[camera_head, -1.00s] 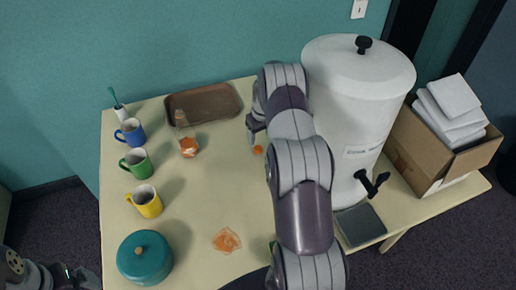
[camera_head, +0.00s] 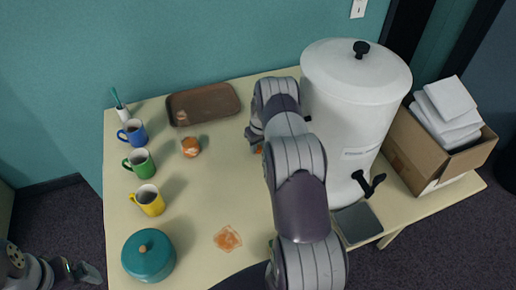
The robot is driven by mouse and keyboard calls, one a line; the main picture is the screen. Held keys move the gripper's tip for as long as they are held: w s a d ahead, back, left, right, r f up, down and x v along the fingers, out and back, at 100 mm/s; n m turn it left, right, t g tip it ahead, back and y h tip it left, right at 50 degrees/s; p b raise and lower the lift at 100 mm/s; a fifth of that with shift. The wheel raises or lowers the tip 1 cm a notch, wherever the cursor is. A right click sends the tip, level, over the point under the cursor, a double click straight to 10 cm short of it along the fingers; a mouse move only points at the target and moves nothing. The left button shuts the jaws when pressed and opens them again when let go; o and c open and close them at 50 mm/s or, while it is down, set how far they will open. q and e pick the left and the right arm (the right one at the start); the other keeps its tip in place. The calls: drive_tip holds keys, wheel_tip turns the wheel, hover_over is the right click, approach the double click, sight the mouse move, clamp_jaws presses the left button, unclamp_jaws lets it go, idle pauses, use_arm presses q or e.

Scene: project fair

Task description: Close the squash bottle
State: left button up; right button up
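The squash bottle (camera_head: 190,147) is clear with orange liquid at its bottom. It stands on the table in front of the brown tray, and its clear neck shows faintly against the tray. A small orange thing, perhaps its cap (camera_head: 259,149), lies on the table to the right, partly hidden by my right gripper. My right gripper (camera_head: 252,137) is low beside this orange thing; its fingers are small and partly covered by my arm, so I cannot tell whether they hold it. My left gripper (camera_head: 78,270) is off the table at the lower left, apparently open and empty.
A brown tray (camera_head: 203,104), blue (camera_head: 133,132), green (camera_head: 140,163) and yellow (camera_head: 149,200) mugs, a teal pot (camera_head: 148,258) and an orange patch (camera_head: 227,239) are on the table (camera_head: 205,190). A white urn (camera_head: 352,105) and a box (camera_head: 433,160) stand right.

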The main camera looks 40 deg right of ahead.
sight(258, 150)
use_arm(q)
drive_tip(key=shift+f, duration=0.1)
use_arm(e)
drive_tip(key=shift+r, duration=0.15)
drive_tip(key=shift+r, duration=0.2)
drive_tip(key=r+b, duration=0.1)
drive_tip(key=r, duration=0.1)
drive_tip(key=r+b, duration=0.1)
drive_tip(key=shift+s+a+r+b, duration=0.3)
drive_tip(key=shift+s+a+r, duration=0.05)
drive_tip(key=shift+r, duration=0.05)
use_arm(q)
wheel_tip(258, 150, down, 5)
drive_tip(key=b, duration=0.3)
drive_tip(key=shift+f, duration=0.15)
use_arm(e)
drive_tip(key=s+a+r, duration=0.6)
drive_tip(key=s+a, duration=0.1)
drive_tip(key=s, duration=0.1)
drive_tip(key=shift+r, duration=0.3)
use_arm(q)
drive_tip(key=shift+c, duration=0.3)
